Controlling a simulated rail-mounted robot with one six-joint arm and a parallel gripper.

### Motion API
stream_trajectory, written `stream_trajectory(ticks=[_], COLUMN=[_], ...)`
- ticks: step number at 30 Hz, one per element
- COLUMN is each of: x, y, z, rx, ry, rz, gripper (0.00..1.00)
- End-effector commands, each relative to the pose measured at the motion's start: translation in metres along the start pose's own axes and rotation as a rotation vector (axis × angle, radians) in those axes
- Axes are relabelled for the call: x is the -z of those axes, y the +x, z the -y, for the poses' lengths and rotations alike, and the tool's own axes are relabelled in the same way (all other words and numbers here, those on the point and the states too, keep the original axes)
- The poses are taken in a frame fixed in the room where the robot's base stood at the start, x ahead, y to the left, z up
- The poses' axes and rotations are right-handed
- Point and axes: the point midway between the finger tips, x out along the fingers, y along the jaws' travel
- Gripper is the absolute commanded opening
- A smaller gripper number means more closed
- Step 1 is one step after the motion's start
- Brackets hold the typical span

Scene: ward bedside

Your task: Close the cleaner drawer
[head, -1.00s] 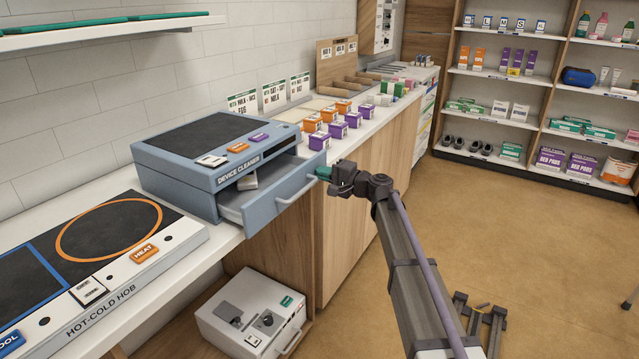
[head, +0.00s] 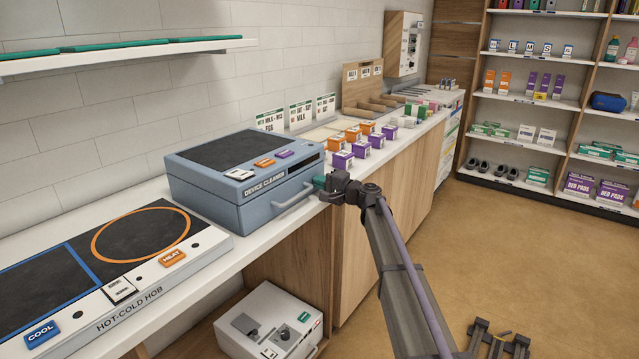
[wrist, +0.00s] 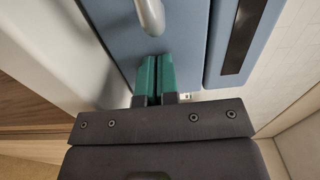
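The blue-grey device cleaner (head: 215,185) stands on the white counter. Its drawer (head: 272,212) is pushed in, and its front sits against or very near the body, with no open interior showing. The drawer handle (head: 294,199) shows on the front and also in the wrist view (wrist: 150,16). My gripper (head: 321,183) is at the right end of the drawer front. In the wrist view its green fingertips (wrist: 154,75) are together with nothing between them, and they are at the drawer front (wrist: 125,45), beside the handle. Whether they press on it is hard to tell.
The hot-cold hob (head: 110,262) is left of the cleaner on the counter. Orange and purple boxes (head: 343,160) stand right of the cleaner, close behind my gripper. A white appliance (head: 268,325) sits on the low shelf below. The floor (head: 450,260) at right is mostly clear.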

Motion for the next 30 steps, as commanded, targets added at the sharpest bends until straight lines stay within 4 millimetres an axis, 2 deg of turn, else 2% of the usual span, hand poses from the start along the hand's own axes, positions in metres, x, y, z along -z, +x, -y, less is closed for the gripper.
stream_trajectory(ticks=[1,4,8,15,21,25,30], x=[0.002,0.002,-0.001,-0.004,-0.003,-0.002,-0.008], y=[0.005,0.003,-0.015,-0.084,-0.129,-0.14,-0.142], z=[0.001,0.002,0.003,0.003,0.003,0.002,-0.003], rx=[0.003,0.003,0.004,0.004,0.003,0.003,-0.028], ry=[0.003,0.003,0.002,0.0,0.0,-0.001,-0.017], rz=[-0.003,-0.003,-0.002,-0.001,0.001,0.002,0.033], gripper=[0.0,0.0,0.0,0.0,0.0,0.0,0.0])
